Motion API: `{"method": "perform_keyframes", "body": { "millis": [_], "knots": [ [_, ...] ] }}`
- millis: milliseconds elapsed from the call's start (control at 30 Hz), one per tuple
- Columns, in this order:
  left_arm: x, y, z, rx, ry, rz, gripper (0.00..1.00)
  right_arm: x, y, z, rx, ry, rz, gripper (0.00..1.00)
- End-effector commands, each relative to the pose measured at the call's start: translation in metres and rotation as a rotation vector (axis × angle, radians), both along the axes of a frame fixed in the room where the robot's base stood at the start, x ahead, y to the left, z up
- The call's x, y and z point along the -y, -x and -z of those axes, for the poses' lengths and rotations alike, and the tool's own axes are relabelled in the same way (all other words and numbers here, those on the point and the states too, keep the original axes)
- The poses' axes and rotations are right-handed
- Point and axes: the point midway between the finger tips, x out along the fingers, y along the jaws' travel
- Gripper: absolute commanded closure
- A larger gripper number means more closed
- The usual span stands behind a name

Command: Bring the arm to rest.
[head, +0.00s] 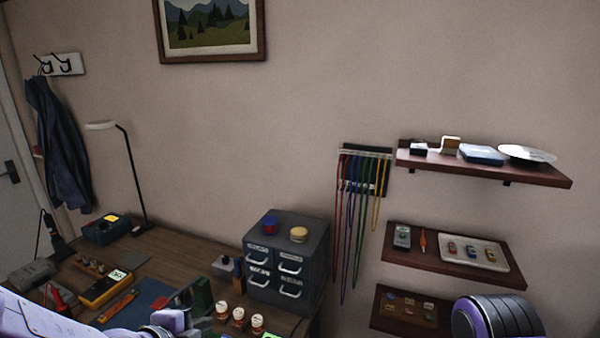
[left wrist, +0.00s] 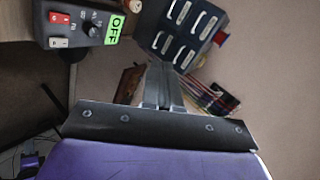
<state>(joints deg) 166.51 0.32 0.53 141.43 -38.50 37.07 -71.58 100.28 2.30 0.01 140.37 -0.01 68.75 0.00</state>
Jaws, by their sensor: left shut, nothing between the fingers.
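My right gripper is out of view; a purple and black part of my own body shows at the lower right.
A grey drawer cabinet (head: 286,262) stands right of my left gripper, with a red-and-blue and a yellow item on top. A yellow meter (head: 105,288) and a lamp (head: 132,175) are on the left. Wall shelves (head: 480,167) and hanging cables (head: 362,205) are at right.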

Motion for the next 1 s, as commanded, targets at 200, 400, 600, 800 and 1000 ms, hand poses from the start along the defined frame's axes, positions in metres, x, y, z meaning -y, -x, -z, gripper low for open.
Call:
{"method": "perform_keyframes", "body": {
  "millis": [200,400,600,800,1000],
  "knots": [
    [-0.005,-0.012,-0.013,-0.002,0.294,-0.228,1.00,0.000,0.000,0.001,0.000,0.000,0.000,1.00],
    [-0.022,-0.016,0.018,-0.061,0.700,-0.566,1.00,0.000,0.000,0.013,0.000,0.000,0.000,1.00],
    [-0.052,0.005,0.117,-0.158,1.091,-1.021,1.00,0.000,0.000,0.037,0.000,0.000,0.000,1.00],
    [-0.088,0.079,0.256,-0.194,1.271,-1.518,1.00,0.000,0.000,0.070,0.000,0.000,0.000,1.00],
    [-0.107,0.194,0.371,-0.268,1.089,-1.832,1.00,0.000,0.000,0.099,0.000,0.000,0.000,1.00]
  ]
}}
